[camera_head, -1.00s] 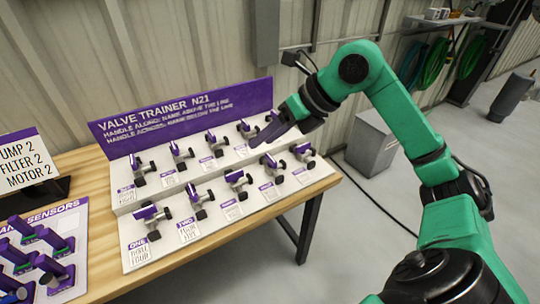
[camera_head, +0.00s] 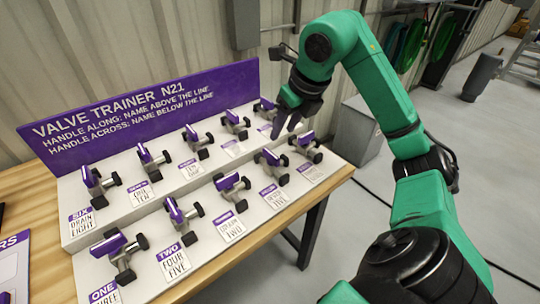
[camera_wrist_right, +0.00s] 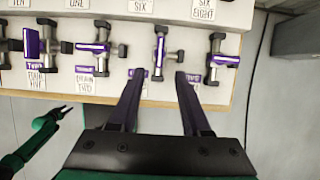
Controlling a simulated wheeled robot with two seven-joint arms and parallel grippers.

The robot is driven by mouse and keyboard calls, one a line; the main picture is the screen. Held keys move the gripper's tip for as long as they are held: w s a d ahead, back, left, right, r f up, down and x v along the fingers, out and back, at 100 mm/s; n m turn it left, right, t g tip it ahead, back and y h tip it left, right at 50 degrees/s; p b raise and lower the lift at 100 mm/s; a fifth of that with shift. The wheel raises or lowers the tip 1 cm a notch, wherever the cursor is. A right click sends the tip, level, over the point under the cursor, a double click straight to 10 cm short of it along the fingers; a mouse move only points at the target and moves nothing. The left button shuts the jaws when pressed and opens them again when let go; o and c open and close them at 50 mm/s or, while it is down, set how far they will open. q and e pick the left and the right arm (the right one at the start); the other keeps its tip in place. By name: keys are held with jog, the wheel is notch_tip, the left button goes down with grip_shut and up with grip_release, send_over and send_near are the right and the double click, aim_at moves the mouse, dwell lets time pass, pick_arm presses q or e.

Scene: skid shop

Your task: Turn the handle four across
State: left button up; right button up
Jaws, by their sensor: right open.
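The valve trainer is a white two-step board with a purple sign (camera_head: 140,107) and purple-handled valves in two rows. By its place in the front row, handle four (camera_head: 270,157) is fourth from the left; its label (camera_head: 273,194) is too small to read. In the right wrist view that handle (camera_wrist_right: 160,50) is a narrow purple bar running up the picture. My right gripper (camera_head: 285,132) points down, open and empty, close above the right part of the front row. Its fingers (camera_wrist_right: 155,75) reach toward valve four, apart from the handle, partly covering labels. My left gripper (camera_wrist_right: 62,110) shows small in the wrist view.
Neighbouring valves three (camera_head: 232,183) and five (camera_head: 305,140) stand close on each side, and the back row (camera_head: 192,137) is just behind. The wooden table (camera_head: 32,230) ends right of the board. A grey box (camera_head: 362,135) stands on the floor beyond.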

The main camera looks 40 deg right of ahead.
aim_at(272, 154)
jog(key=x, duration=1.1)
jog(key=shift+f+b, duration=0.15)
jog(key=shift+b, duration=0.15)
grip_shut()
